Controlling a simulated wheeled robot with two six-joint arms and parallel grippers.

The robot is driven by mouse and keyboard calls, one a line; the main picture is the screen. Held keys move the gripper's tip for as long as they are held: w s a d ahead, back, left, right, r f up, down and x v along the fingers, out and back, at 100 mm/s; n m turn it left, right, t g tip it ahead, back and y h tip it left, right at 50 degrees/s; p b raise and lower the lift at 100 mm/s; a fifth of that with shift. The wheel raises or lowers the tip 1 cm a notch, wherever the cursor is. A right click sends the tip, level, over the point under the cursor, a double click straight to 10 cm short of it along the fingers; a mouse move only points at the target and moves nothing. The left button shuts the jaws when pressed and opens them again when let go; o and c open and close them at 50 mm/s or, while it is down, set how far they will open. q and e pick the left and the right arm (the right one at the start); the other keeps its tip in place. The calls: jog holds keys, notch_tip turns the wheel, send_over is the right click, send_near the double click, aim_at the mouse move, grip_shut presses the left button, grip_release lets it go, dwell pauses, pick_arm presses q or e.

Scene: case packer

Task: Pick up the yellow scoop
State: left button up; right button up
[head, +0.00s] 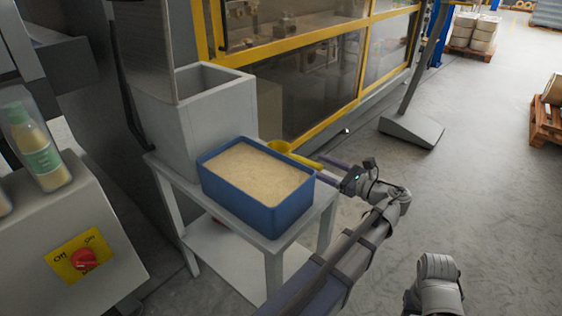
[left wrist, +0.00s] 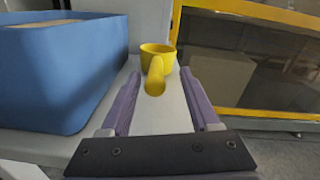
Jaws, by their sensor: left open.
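The yellow scoop (head: 282,148) lies on the white table behind the blue bin, its handle (head: 303,159) pointing towards my left gripper. In the left wrist view the scoop's cup (left wrist: 158,52) is at the top centre and its handle (left wrist: 155,83) points at the camera. My left gripper (left wrist: 157,97) is open, with one purple finger on each side of the handle's line. The handle end sits between the fingers in the picture; I see no contact. In the head view my left gripper (head: 325,170) is at the table's right side. The right gripper is not in view.
A blue bin (head: 243,212) full of pale grains stands on the white table (head: 290,235), close beside the scoop. A tall grey hopper box (head: 220,125) stands behind it. A yellow-framed machine guard (head: 330,135) is beyond.

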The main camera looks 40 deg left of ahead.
aim_at(301, 160)
pick_arm(q)
jog(key=shift+a+f+b, duration=0.2)
jog(key=shift+a, duration=1.45)
jog(key=shift+a+f+b, duration=0.2)
jog(key=shift+a, duration=1.45)
grip_shut()
